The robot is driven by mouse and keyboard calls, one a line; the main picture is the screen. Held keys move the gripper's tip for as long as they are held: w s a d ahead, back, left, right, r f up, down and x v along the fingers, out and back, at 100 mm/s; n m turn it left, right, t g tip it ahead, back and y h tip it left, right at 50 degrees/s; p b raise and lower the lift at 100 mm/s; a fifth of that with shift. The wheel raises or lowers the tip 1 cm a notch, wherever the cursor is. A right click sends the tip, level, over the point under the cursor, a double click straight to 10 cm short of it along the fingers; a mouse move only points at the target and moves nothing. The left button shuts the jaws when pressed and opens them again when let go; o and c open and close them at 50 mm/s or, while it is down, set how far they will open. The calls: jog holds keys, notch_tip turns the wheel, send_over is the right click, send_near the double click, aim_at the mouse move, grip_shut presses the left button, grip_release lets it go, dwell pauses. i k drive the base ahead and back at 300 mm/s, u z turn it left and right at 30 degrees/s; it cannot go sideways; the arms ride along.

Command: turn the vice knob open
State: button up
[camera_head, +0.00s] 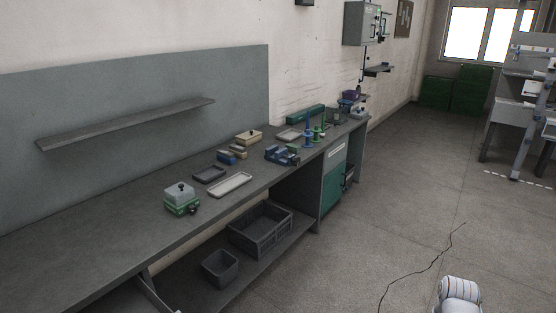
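A small blue vice-like device (283,153) stands on the long grey workbench (110,220), near its right part. It is small in the picture, and I cannot make out its knob or how far its jaws are apart. A green and pale box-shaped device (181,200) stands nearer on the bench, with a dark knob on top and another dark round part low on its right side. I cannot tell for sure which device is the task's vice. A white rounded part of my arm shows at the bottom right; my gripper is not in view.
A dark tray (209,174) and a pale tray (230,185) lie between the devices. A grey shelf (130,125) juts from the back panel. Below the bench are a large crate (260,229) and a small bin (220,268). The floor to the right is open.

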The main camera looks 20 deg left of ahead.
aim_at(297, 161)
jog(key=u, duration=0.25)
jog(key=i, duration=0.65)
jog(key=u, duration=1)
jog(key=i, duration=0.9)
jog(key=u, duration=0.45)
jog(key=k, duration=0.55)
jog(key=u, duration=0.2)
jog(key=i, duration=0.55)
jog(key=z, duration=0.1)
